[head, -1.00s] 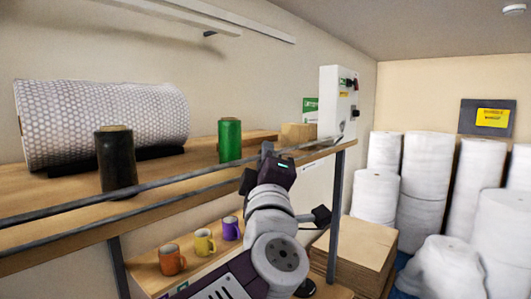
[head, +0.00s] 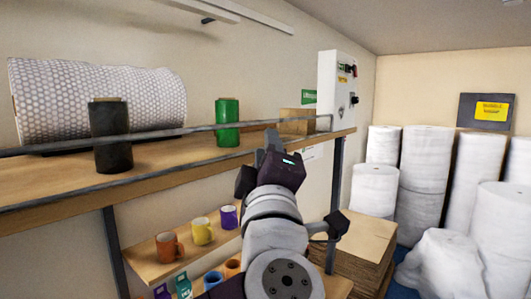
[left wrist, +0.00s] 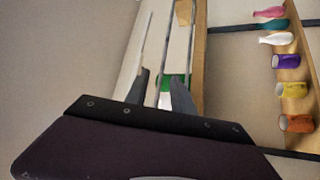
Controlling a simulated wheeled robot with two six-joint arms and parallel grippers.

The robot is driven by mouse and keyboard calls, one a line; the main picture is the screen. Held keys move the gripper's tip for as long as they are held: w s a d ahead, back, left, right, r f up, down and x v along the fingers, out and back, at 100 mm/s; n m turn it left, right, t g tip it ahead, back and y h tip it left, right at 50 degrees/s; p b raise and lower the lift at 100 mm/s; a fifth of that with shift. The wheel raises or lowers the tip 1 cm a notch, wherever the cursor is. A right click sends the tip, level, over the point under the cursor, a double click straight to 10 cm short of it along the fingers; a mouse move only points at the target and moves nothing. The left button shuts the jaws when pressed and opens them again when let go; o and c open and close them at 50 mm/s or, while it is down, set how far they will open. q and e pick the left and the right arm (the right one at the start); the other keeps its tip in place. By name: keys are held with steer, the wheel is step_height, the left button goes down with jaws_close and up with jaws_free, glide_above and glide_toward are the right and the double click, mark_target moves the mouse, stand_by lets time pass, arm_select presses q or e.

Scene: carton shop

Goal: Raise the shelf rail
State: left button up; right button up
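I cannot tell whether a finger touches the rail. My right gripper is not in view.
A bubble-wrap roll (head: 90,100), a dark spool (head: 111,135), a green spool (head: 227,122) and a wooden block (head: 296,121) stand on the shelf. Mugs (head: 201,231) stand on a lower shelf. Flat cartons (head: 350,250) and white rolls (head: 424,175) are at right.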

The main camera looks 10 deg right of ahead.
arm_select(q)
steer(key=shift+b+v, duration=0.8)
steer(key=shift+v, duration=0.15)
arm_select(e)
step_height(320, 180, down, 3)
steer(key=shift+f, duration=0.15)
arm_select(q)
steer(key=shift+f, duration=0.1)
